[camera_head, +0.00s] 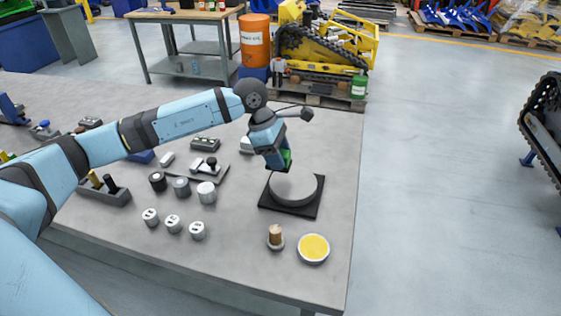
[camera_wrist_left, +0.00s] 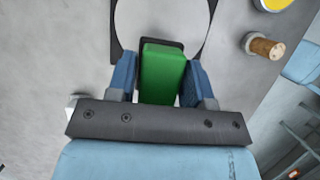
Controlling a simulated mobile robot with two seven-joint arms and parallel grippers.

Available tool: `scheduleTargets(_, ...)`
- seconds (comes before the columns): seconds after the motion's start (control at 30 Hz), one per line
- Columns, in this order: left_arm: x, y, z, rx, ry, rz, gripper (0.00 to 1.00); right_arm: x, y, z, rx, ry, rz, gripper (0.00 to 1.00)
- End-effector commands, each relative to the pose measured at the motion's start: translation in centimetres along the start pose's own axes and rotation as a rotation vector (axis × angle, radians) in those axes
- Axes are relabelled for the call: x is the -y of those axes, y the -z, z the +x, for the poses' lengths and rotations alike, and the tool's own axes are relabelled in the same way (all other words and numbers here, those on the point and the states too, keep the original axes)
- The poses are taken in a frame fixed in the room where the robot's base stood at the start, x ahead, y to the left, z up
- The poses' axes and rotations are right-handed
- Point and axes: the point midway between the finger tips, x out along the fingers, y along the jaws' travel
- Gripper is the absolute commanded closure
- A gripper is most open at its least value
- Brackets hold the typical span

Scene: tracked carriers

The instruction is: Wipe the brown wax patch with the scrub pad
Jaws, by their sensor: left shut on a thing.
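My left gripper (camera_head: 279,162) is shut on a green block, the scrub pad (camera_head: 287,156), above the rear edge of a round grey disc (camera_head: 293,188). The wrist view shows the green pad (camera_wrist_left: 162,72) between the two blue fingers, with a dark part at its far end over the disc (camera_wrist_left: 160,15). I cannot tell whether the pad touches the disc. The disc sits on a black square base (camera_head: 290,211). I see no brown wax patch on the visible part of the disc; the part under the pad is hidden. My right gripper is not in view.
A yellow-topped round tin (camera_head: 313,249) and a wooden-handled piece (camera_head: 275,237) stand in front of the disc near the table's right edge. Several grey cylinders (camera_head: 207,193) and a tray with a black-knobbed part (camera_head: 210,168) lie to the left.

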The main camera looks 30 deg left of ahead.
Motion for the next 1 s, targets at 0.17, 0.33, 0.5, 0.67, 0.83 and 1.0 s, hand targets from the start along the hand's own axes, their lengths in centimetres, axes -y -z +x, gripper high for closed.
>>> scheduleTargets(0.17, -0.4, -0.3, -1.9, 0.0, -0.004, -0.003, 0.75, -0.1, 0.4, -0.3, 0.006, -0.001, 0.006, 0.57)
scheduleTargets(0.33, -0.6, -0.5, -3.5, -0.001, -0.004, -0.007, 0.75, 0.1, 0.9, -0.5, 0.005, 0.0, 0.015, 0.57)
scheduleTargets(0.5, -0.7, -0.5, -4.2, -0.001, -0.004, -0.008, 0.75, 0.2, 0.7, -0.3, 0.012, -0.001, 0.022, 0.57)
scheduleTargets(0.67, -0.7, -0.5, -4.2, -0.001, -0.004, -0.008, 0.75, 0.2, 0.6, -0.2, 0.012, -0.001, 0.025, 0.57)
scheduleTargets(0.83, -0.7, -0.5, -4.2, 0.0, -0.004, -0.008, 0.75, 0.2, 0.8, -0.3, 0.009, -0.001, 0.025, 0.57)
scheduleTargets(1.0, -0.7, -0.5, -4.2, 0.0, -0.004, -0.008, 0.75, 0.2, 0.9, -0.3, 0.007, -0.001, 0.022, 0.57)
